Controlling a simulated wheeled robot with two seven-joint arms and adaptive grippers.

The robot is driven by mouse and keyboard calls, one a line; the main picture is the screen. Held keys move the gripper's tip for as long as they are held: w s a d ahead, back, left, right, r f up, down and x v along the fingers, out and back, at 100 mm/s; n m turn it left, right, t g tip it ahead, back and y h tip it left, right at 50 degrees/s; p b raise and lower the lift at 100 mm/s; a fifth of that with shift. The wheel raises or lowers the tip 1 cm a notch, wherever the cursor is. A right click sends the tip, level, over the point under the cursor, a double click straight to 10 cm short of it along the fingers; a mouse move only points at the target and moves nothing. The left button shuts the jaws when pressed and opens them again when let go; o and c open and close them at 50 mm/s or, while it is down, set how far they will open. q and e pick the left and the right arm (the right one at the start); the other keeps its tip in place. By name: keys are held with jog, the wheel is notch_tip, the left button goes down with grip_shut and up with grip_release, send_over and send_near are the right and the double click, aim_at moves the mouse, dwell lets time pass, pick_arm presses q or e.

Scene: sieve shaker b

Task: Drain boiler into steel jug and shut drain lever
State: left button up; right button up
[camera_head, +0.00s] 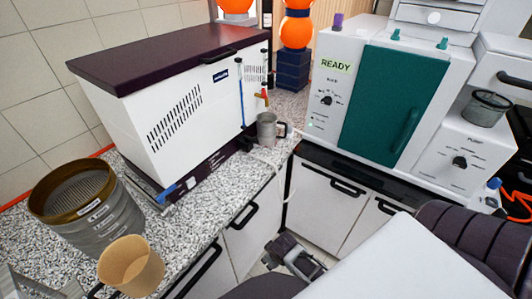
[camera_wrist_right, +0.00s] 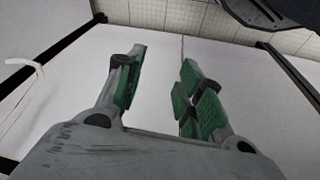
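The boiler (camera_head: 185,95) is a white cabinet with a dark purple lid on the speckled counter. A blue-marked sight tube (camera_head: 240,92) runs up its right end. A small drain lever (camera_head: 262,94), red and yellow, sits on that end. The steel jug (camera_head: 266,130) stands upright below the lever, handle to the right. I cannot tell the lever's setting, any flow, or the jug's contents. My right gripper (camera_head: 293,258) is low in front of the cabinets, well apart from the jug. In the right wrist view its green-padded fingers (camera_wrist_right: 160,90) are apart and empty.
A sieve stack (camera_head: 100,222) and a tan cup (camera_head: 130,268) stand at the counter's left. A green-doored oven (camera_head: 392,105) marked READY stands right of the jug. A pale hose (camera_head: 288,175) hangs over the counter edge.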

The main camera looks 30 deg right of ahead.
jog(key=w+d+r+n+t+h+p, duration=0.1)
jog(key=w+d+r+n, duration=0.2)
jog(key=r, duration=0.7)
jog(key=w+d+r+t+h+p, duration=0.1)
jog(key=w+d+r+t, duration=0.1)
jog(key=d+r, duration=0.5)
jog(key=w+d+r+n+t, duration=0.3)
jog(key=w+r+n, duration=0.2)
jog(key=r, duration=0.5)
jog(key=w+d+r+n+t, duration=0.3)
jog(key=w+r+n, duration=0.3)
jog(key=w+r, duration=0.4)
jog(key=w+d+r+n+t, duration=0.3)
jog(key=w+d+r+n, duration=0.2)
jog(key=r, duration=0.5)
jog(key=shift+w+d+r+n, duration=0.15)
jog(key=shift+w+n, duration=0.55)
jog(key=shift+w, duration=0.45)
jog(key=shift+w+d+b, duration=0.3)
jog(key=shift+w+d, duration=0.15)
jog(key=shift+w, duration=0.05)
jog(key=shift+w+f, duration=0.25)
jog(key=shift+w, duration=0.2)
jog(key=shift+w+a, duration=0.15)
